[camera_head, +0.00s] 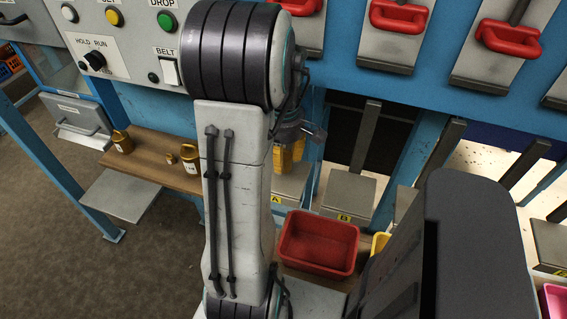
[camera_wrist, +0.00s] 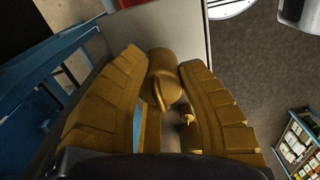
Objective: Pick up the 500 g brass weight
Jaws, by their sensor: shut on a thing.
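My gripper (camera_wrist: 165,85) has two ribbed, brass-yellow fingers closed in on a brass weight (camera_wrist: 161,64) with a rounded body. The weight sits between the fingers, and no marking on it can be read. A smaller brass-coloured piece (camera_wrist: 187,118) shows between the fingers; I cannot tell whether it belongs to the same weight. In the head view, my gripper (camera_head: 287,155) is partly hidden behind my arm, and the weight in it cannot be made out.
A red bin (camera_head: 318,244) stands below and right of my gripper. Grey plates marked A (camera_head: 290,185) and B (camera_head: 348,195) lie beyond it. The blue frame (camera_head: 40,160) and button panel (camera_head: 125,45) bound the left and back. Grey floor (camera_head: 60,270) is clear at lower left.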

